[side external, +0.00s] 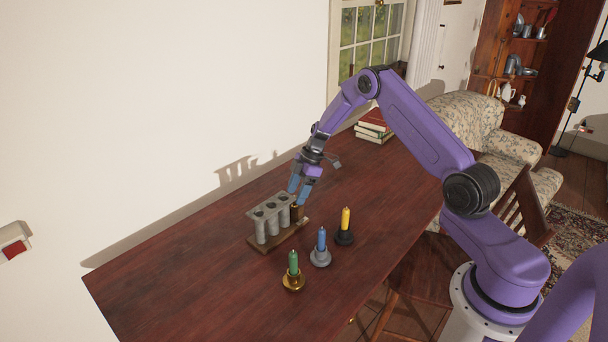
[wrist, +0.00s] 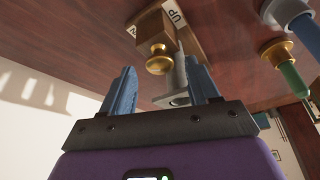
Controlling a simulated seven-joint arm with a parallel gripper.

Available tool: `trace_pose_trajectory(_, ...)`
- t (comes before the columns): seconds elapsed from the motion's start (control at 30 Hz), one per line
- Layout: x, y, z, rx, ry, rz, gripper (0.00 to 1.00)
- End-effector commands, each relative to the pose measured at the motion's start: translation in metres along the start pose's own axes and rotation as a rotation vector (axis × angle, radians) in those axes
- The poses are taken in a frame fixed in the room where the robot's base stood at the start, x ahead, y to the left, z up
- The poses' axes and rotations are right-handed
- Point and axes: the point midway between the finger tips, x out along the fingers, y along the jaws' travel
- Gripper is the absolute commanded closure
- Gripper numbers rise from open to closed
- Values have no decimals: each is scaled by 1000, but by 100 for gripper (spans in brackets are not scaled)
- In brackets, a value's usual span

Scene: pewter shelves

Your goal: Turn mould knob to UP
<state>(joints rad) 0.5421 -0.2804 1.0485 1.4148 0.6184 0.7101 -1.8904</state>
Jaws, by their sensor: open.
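The candle mould (side external: 268,213) is a grey rack of upright tubes on a wooden base on the table. At its right end is a wooden block with a brass knob (wrist: 158,58). In the wrist view, a white label reading UP (wrist: 175,17) lies beside the block, and a second label (wrist: 131,31) is mostly hidden. My gripper (side external: 299,198) is open, its blue fingers pointing down at the knob end of the mould. In the wrist view, the knob appears between the fingertips (wrist: 160,68); I cannot tell whether they touch it. The knob's setting is unclear.
Green (side external: 293,263), blue (side external: 322,240) and yellow (side external: 346,219) candles stand in holders in front of the mould. Stacked books (side external: 374,126) lie at the table's far end. The wall runs along the left. The table (side external: 190,285) is clear left of the mould.

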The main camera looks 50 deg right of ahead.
Motion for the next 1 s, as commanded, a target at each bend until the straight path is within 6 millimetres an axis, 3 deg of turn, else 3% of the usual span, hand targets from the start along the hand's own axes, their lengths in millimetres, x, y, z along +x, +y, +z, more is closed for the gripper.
trace_pose_trajectory(0.17, -26, 0, 0, 1, 0, 3, 40)
trace_pose_trajectory(0.7, -137, 1, 1, 1, 0, 5, 40)
trace_pose_trajectory(1.0, -168, 0, 1, 2, 0, 1, 40)
